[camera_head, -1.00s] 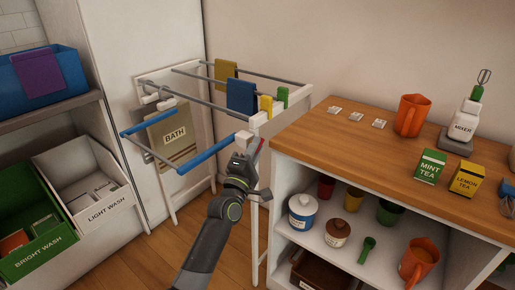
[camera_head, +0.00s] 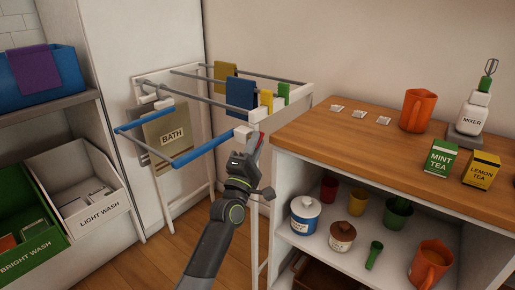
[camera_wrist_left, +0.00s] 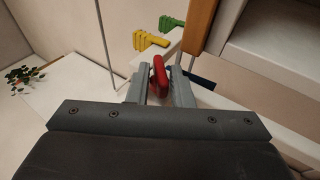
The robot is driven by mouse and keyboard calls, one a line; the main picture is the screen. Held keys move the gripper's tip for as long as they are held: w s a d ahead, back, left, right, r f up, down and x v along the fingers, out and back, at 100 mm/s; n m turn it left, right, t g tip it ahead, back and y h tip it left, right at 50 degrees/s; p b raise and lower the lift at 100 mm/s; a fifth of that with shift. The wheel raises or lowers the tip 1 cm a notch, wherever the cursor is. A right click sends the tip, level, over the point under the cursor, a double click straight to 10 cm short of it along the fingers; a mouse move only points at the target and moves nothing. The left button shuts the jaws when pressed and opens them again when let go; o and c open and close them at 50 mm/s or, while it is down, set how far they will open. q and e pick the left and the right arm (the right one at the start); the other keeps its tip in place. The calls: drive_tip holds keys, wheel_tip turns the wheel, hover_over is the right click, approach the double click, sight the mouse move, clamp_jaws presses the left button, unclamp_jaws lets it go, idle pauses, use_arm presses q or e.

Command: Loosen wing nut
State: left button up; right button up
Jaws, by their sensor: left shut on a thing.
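The red wing nut (camera_wrist_left: 158,74) shows as a red rounded piece between the two grey fingers of my left gripper (camera_wrist_left: 160,92) in the wrist view. The fingers are shut on it. In the head view my left gripper (camera_head: 251,157) is at the near right corner of the white drying rack (camera_head: 199,136), by the end of the blue rail. Only a sliver of red shows there, and the nut's seat on the rack is hidden by the gripper. My right gripper is not in view.
A wooden-topped shelf unit (camera_head: 340,149) stands close on the right, with cups and jars inside and tea boxes on top. Cloths hang on the rack, including the beige BATH towel (camera_head: 165,138). Wash bins (camera_head: 93,210) stand at left.

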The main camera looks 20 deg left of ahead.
use_arm(q)
drive_tip(key=shift+f+b, duration=0.25)
drive_tip(key=shift+b, duration=0.2)
drive_tip(key=o, duration=0.6)
drive_tip(key=shift+r+p, duration=0.25)
drive_tip(key=shift+p, duration=0.1)
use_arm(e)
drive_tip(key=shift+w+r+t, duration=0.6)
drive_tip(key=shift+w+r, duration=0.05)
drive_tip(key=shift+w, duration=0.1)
use_arm(q)
drive_tip(key=b+v, duration=0.2)
drive_tip(key=v, duration=0.4)
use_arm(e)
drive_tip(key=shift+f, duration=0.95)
